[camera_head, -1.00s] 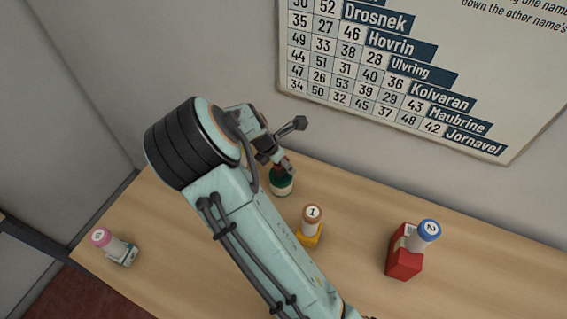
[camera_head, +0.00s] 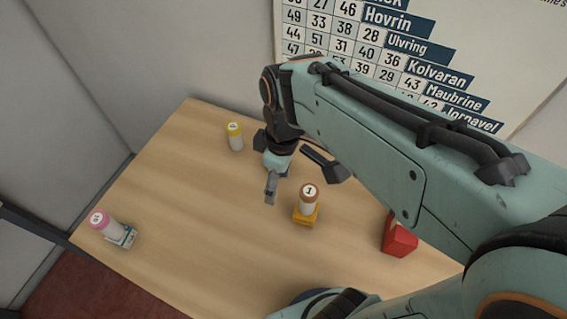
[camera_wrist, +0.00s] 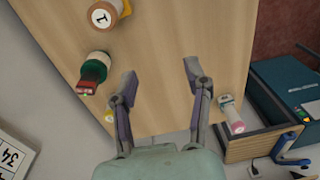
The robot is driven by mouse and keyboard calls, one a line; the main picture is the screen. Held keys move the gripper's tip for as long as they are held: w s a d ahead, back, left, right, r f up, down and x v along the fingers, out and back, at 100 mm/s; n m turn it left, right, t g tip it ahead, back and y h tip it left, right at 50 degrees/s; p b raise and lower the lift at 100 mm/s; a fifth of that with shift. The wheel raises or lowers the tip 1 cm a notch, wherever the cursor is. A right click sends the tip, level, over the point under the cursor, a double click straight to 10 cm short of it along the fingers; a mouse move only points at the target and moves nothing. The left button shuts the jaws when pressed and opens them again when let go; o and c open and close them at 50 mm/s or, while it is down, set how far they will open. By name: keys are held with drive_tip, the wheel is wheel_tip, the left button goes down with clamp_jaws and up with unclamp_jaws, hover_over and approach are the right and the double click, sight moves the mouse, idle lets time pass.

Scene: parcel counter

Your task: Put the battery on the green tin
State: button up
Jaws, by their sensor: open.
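The green tin (camera_wrist: 102,62) stands on the counter at the left of the wrist view. A small red block with pale marks on its end (camera_wrist: 87,87), which looks like the battery, rests upright on it. In the head view my arm and gripper hide both. My gripper (camera_head: 298,178) hangs above the counter, left of the yellow block. In the wrist view its fingers (camera_wrist: 160,72) are spread wide with nothing between them, apart from the tin and to its right.
A brown-capped cylinder marked 1 (camera_head: 308,196) stands on a yellow block (camera_head: 306,216). A yellow-capped cylinder (camera_head: 235,138) stands at the back. A red block (camera_head: 400,238) is partly hidden by my arm.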

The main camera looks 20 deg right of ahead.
drive_tip(key=s+m, duration=0.8)
drive_tip(key=s, duration=0.2)
drive_tip(key=shift+s+a+r, duration=0.3)
drive_tip(key=shift+a+r, duration=0.15)
idle(0.3)
